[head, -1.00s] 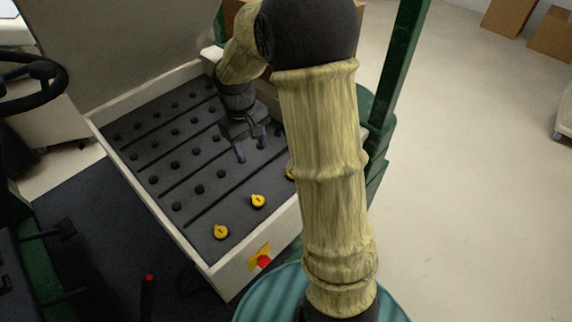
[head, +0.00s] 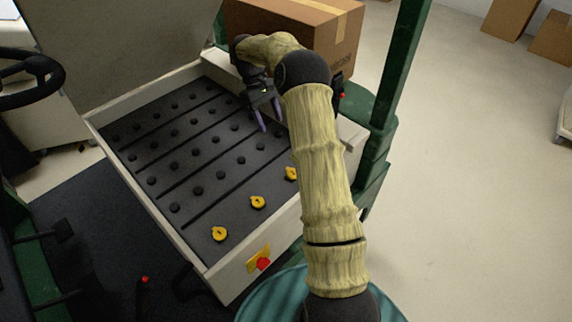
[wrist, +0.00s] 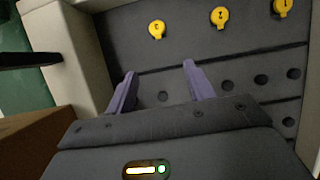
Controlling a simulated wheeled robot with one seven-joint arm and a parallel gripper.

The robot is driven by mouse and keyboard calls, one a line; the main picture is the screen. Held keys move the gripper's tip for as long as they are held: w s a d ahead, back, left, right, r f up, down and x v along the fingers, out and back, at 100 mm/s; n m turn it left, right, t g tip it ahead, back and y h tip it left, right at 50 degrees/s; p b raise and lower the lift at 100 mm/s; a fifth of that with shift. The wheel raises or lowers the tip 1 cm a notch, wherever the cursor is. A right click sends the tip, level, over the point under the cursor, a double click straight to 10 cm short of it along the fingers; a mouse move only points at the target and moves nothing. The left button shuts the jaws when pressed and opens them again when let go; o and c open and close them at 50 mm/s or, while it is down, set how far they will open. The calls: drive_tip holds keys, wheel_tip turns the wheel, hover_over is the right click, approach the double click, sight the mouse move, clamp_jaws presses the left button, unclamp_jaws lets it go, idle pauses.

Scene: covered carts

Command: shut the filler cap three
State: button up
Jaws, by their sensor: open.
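Filler cap three is a round yellow cap on the dark battery top. In the wrist view cap three (wrist: 157,29) is at the top, left of cap two (wrist: 220,17) and cap one (wrist: 283,7). In the head view cap three (head: 291,173) is the rightmost yellow cap, close beside my arm. My gripper (head: 270,123) is open and empty above the battery's far right part, apart from the cap. In the wrist view its purple fingers (wrist: 159,78) point towards cap three, with dark battery surface between. I cannot tell how far the cap is turned.
A pale wall (head: 150,210) rims the battery bay, with a red knob (head: 263,264) on its near end. A raised grey cover (head: 120,45) stands at the back left. A cardboard box (head: 320,35) is behind my arm. A green post (head: 398,60) stands right.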

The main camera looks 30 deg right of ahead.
drive_tip(key=shift+d, duration=0.15)
drive_tip(key=p+x, duration=0.2)
drive_tip(key=x, duration=1.5)
drive_tip(key=shift+f+p, duration=0.25)
drive_tip(key=shift+p, duration=0.05)
drive_tip(key=c, duration=1)
